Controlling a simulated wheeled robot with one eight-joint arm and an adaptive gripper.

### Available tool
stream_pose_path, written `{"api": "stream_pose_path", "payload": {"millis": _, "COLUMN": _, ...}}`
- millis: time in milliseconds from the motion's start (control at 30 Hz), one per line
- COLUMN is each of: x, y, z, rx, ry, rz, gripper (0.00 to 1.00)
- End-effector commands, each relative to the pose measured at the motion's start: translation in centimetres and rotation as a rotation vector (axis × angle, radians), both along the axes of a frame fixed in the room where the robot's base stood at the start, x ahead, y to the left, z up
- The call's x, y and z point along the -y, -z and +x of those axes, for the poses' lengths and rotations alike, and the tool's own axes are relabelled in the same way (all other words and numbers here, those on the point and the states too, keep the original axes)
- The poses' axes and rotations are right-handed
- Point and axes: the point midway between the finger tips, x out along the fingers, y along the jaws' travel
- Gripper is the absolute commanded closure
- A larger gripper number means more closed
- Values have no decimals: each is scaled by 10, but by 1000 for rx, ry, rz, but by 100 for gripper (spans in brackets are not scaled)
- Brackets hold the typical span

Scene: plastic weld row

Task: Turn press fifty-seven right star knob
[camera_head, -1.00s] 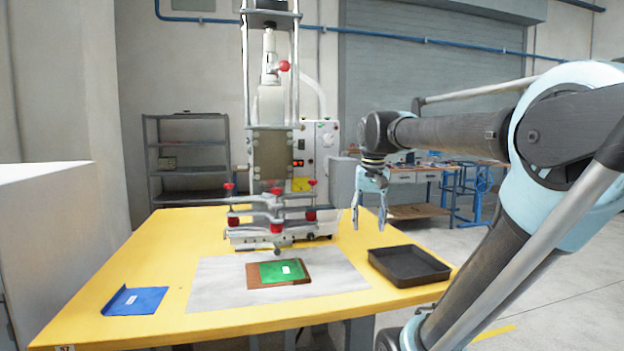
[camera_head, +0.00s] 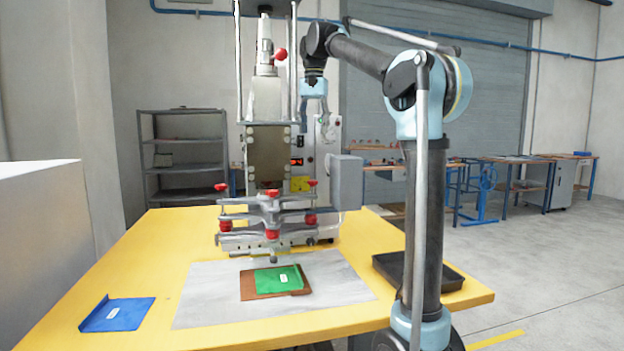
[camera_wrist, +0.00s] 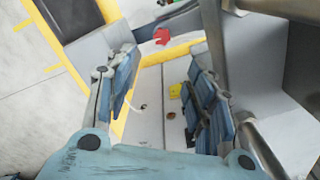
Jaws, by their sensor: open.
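The press (camera_head: 268,160) stands on the yellow table, with red knobs on its lower clamp frame. The right star knob (camera_head: 312,183) appears to be the small red one at the upper right of that frame. A red knob (camera_wrist: 161,36) also shows in the wrist view, beyond and between the fingers; I cannot tell for sure that it is the same one. My gripper (camera_head: 314,124) is open and empty, pointing down beside the press column, well above the right star knob and apart from it.
The grey box (camera_head: 347,182) on the press's right side and the control panel (camera_head: 299,160) are close below my gripper. A green piece (camera_head: 279,279) lies on a brown board on the mat. A blue folder (camera_head: 118,314) and a black tray (camera_head: 450,279) flank the mat.

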Motion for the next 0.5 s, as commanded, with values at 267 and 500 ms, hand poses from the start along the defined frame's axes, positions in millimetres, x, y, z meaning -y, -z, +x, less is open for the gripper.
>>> {"api": "stream_pose_path", "payload": {"millis": 267, "x": -7, "y": 13, "z": 1, "rx": -2, "ry": -2, "rz": 0, "gripper": 50}}
{"api": "stream_pose_path", "payload": {"millis": 500, "x": -9, "y": 52, "z": 0, "rx": -2, "ry": -5, "rz": 0, "gripper": 50}}
